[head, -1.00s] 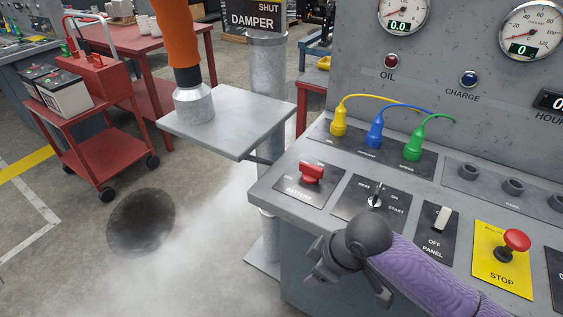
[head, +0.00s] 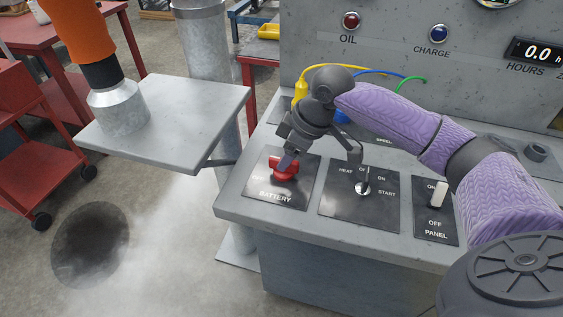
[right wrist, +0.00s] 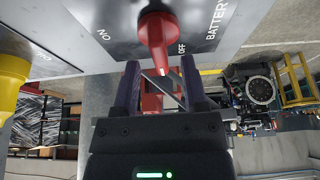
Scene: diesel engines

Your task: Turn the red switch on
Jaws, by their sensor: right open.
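The red switch (head: 284,170) sits on a dark plate marked BATTERY at the left end of the grey console. My right gripper (head: 288,160) is directly above it, fingers pointing down, and hides part of the knob. In the right wrist view the red switch (right wrist: 155,38) stands out from its plate, with ON at picture left and OFF close by at right. The right gripper's open fingers (right wrist: 162,86) are on either side of the knob's line, near its end. I cannot tell whether they touch it. My left gripper is not in view.
Beside the switch are a HEAT/START key switch (head: 363,188) and a white PANEL toggle (head: 437,195). A yellow plug (head: 300,91) with a cable stands behind my gripper. A grey plate (head: 180,112) bearing an orange hose end (head: 119,108) is left of the console.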

